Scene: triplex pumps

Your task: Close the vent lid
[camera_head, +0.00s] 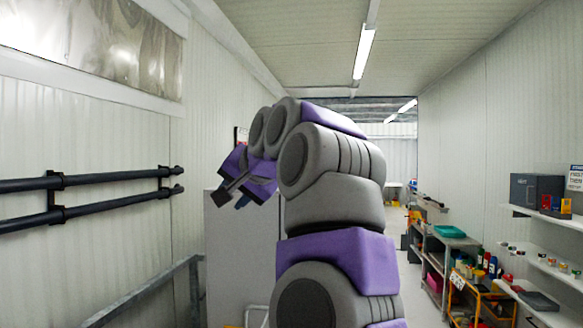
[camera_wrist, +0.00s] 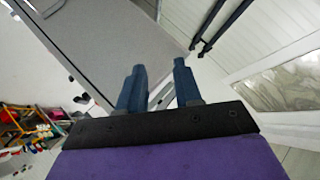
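My gripper (camera_head: 232,198) is held up on the raised arm, left of centre in the head view, in front of a grey cabinet. In the wrist view its two blue fingers (camera_wrist: 158,75) stand apart with nothing between them, so it is open and empty. I cannot make out a vent lid for certain in either view. A shiny, crinkled panel (camera_head: 115,42) in a white frame is high on the left wall. It also shows at the right of the wrist view (camera_wrist: 285,88). The gripper is apart from it.
The grey cabinet (camera_head: 225,255) stands behind my arm. Two dark pipes (camera_head: 95,180) run along the left wall above a grey railing (camera_head: 150,292). Shelves (camera_head: 545,262) with small items and a cluttered workbench (camera_head: 455,240) line the right. A narrow aisle (camera_head: 425,305) is clear.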

